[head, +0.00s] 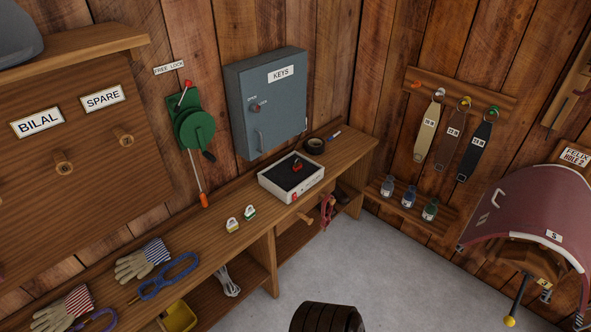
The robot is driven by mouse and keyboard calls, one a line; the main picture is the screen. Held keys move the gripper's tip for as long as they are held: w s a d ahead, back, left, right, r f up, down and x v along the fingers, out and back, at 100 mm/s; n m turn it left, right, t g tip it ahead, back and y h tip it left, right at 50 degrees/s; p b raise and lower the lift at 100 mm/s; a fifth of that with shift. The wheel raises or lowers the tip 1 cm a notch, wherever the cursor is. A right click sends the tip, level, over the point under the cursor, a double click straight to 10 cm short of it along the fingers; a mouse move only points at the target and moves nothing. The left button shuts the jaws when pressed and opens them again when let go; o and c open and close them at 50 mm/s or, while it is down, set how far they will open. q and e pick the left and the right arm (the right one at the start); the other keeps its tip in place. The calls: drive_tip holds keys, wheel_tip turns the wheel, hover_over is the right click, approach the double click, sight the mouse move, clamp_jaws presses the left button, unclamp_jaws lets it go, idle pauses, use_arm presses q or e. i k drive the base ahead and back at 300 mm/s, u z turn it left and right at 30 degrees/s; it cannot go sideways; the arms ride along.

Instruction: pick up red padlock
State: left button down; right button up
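A small red object (297,168), which looks like the red padlock, sits on the dark inside of a shallow white box (308,184) on the wooden bench. It is too small in the head view to make out its shackle clearly. Neither of my grippers is in view.
A grey key cabinet (267,102) hangs above the bench (207,247). A black ring-shaped item (314,146) lies behind the box. Gloves (142,260) and blue looped tools (170,277) lie at the near left. Bare bench surrounds the padlocks.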

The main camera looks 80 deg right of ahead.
sight(298, 166)
drive_tip(key=z, duration=3.35)
drive_tip(key=i, duration=0.85)
drive_tip(key=z, duration=0.5)
drive_tip(key=i, duration=0.65)
drive_tip(key=u, duration=0.25)
